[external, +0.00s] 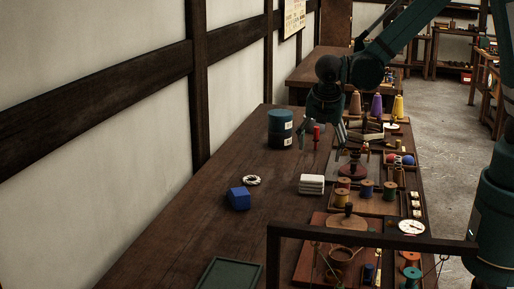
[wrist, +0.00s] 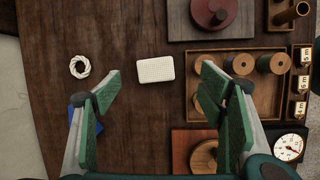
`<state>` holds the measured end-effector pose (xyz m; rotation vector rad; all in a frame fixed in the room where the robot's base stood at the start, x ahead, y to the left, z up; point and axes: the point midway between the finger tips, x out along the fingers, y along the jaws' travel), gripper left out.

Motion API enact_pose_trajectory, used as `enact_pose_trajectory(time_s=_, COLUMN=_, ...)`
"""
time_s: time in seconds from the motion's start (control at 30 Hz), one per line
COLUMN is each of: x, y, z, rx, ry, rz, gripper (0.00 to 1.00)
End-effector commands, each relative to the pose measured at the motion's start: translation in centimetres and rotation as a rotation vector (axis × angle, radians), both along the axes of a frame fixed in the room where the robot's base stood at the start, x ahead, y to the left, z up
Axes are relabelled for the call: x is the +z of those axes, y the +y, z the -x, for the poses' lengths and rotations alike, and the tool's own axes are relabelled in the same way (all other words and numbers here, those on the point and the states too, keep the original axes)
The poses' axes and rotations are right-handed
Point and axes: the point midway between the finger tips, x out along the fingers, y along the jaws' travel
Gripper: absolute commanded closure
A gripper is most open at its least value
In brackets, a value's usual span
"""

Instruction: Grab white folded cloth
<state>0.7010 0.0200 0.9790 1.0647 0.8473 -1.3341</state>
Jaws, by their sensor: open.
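The white folded cloth (external: 311,184) lies flat on the dark wooden table, left of the spool tray in the external view. In the wrist view the cloth (wrist: 155,69) is a small white rectangle ahead of my gripper, between the lines of its two fingers. My gripper (external: 325,136) hangs above the table, farther back than the cloth in the external view. Its green-padded fingers are spread wide and empty in the wrist view (wrist: 160,84). Nothing covers the cloth.
A blue cube (external: 239,198) and a white rope ring (external: 251,180) lie left of the cloth. A tray of thread spools (external: 364,205) stands to its right. A dark blue canister (external: 280,130) stands farther back. Bare wood surrounds the cloth.

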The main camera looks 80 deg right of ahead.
Motion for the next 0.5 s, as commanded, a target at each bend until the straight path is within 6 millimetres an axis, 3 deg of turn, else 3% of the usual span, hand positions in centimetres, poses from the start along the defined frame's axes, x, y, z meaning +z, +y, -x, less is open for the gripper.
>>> enact_pose_trajectory(time_s=0.2, x=-3.4, y=0.6, z=-1.4, rx=0.088, ry=0.069, rz=0.040, gripper=0.31)
enact_pose_trajectory(time_s=0.5, x=-5.4, y=0.8, z=-2.1, rx=0.143, ry=0.114, rz=0.062, gripper=0.31)
